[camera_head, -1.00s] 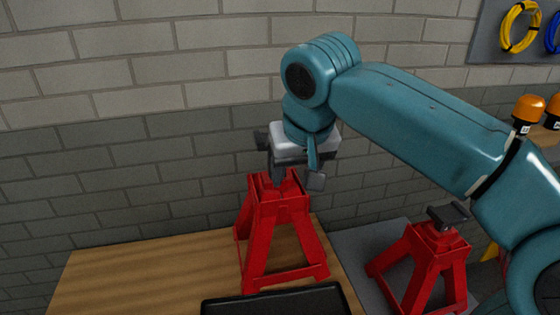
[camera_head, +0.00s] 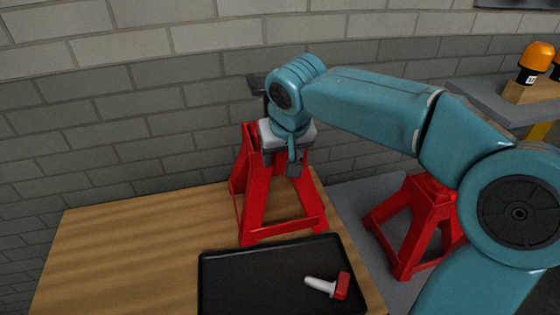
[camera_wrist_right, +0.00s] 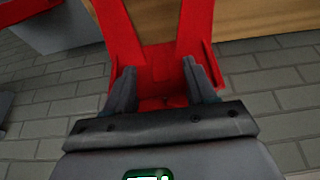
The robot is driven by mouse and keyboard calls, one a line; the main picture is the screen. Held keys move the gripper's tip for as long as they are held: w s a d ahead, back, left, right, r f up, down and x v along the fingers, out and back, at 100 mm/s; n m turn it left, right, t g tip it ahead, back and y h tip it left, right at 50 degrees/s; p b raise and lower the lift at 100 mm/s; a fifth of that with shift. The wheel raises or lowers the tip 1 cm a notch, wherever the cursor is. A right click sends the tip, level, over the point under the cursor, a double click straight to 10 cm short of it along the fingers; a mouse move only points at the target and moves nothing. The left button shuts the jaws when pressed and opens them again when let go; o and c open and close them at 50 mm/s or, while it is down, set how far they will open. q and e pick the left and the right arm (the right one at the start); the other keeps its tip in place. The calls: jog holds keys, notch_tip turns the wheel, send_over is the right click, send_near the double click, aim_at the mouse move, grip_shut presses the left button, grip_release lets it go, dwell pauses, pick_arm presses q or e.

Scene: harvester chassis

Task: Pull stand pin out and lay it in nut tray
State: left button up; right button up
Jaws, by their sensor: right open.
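A red jack stand (camera_head: 252,195) stands upright on the wooden bench, behind the black nut tray (camera_head: 240,285). A pin-like piece with a pale shaft and a red head (camera_head: 342,286) lies in the tray near its right side; I cannot tell whether it came from this stand. My right gripper (camera_head: 281,160) is at the upper part of the stand, pointing down. In the right wrist view its two fingers (camera_wrist_right: 163,88) are apart, with the red stand (camera_wrist_right: 160,58) between and beyond them. No pin shows between them. My left gripper is not in view.
A second red stand (camera_head: 412,225) stands to the right on a grey surface, partly behind my right arm. The wooden bench (camera_head: 130,250) is clear on the left. A brick wall closes the back. An orange-topped item (camera_head: 536,62) stands far right.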

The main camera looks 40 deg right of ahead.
jog(key=shift+x, duration=1.1)
jog(key=shift+w, duration=0.1)
grip_shut()
jog(key=s+a+b, duration=0.2)
jog(key=s+a, duration=0.2)
jog(key=s, duration=0.3)
jog(key=shift+b, duration=0.3)
jog(key=shift+s, duration=0.2)
dwell(0.5)
